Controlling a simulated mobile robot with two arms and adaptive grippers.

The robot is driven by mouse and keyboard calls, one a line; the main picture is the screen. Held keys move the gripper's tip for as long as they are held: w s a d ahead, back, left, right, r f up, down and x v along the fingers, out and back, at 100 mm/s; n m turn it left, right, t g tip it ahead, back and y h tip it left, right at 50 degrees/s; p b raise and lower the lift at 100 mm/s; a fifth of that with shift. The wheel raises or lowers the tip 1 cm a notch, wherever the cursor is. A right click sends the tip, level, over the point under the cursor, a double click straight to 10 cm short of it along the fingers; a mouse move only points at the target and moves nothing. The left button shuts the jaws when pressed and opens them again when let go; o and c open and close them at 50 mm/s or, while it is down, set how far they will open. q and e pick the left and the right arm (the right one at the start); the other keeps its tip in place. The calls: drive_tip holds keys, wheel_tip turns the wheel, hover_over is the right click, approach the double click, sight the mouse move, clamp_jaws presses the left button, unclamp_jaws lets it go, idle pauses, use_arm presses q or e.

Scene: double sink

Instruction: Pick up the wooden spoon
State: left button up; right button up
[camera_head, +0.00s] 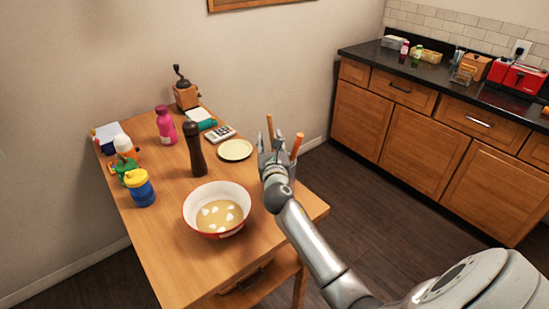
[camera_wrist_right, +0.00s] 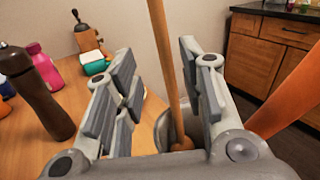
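The wooden spoon shows as a thin brown handle (camera_head: 269,126) standing nearly upright at the right side of the wooden table; its lower end is hidden by my gripper. In the right wrist view the handle (camera_wrist_right: 166,60) runs between the two fingers, nearer the right one, with a gap on the left. My right gripper (camera_head: 271,151) is open around the handle, its fingers apart in the wrist view (camera_wrist_right: 160,75). The handle goes down towards a grey holder (camera_wrist_right: 162,130), mostly hidden by the gripper. My left gripper is in neither view.
An orange handle (camera_head: 297,145) stands close to the right of my gripper. On the table (camera_head: 165,240) are a white and red bowl (camera_head: 190,213), a dark pepper mill (camera_head: 195,155), a cream plate (camera_head: 235,150), and several bottles and cups further left.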

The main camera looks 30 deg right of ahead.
sight(271, 134)
drive_tip(key=x, duration=0.3)
drive_tip(key=shift+d+r, duration=0.15)
drive_tip(key=shift+d, duration=0.2)
drive_tip(key=shift+w+d, duration=0.3)
drive_tip(key=shift+w, duration=0.35)
drive_tip(key=shift+s, duration=0.1)
clamp_jaws()
